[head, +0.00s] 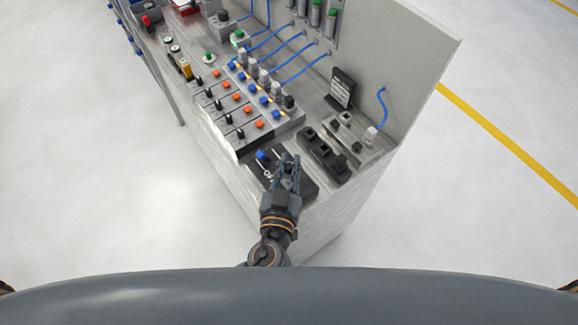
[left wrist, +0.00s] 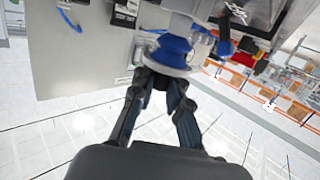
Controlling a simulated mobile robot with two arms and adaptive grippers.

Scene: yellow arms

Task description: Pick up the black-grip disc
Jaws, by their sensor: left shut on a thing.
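My left gripper (head: 289,162) is over the black mat at the near end of the bench, its fingers close together. In the left wrist view its fingers (left wrist: 160,84) close around a small dark grip, which they mostly hide. A pale round disc (left wrist: 168,68) shows right at the fingertips, matching the black-grip disc. A blue rounded part (left wrist: 172,48) appears just beyond the disc; I cannot tell if they touch. In the head view the held disc is hidden by the fingers. My right gripper is not in view.
The black mat (head: 307,187) holds a blue-topped piece (head: 263,156) left of the gripper. A black socket block (head: 325,155) stands close on the right. A panel with orange and blue buttons (head: 236,97) lies behind. A tall grey back panel (head: 412,60) bounds the bench.

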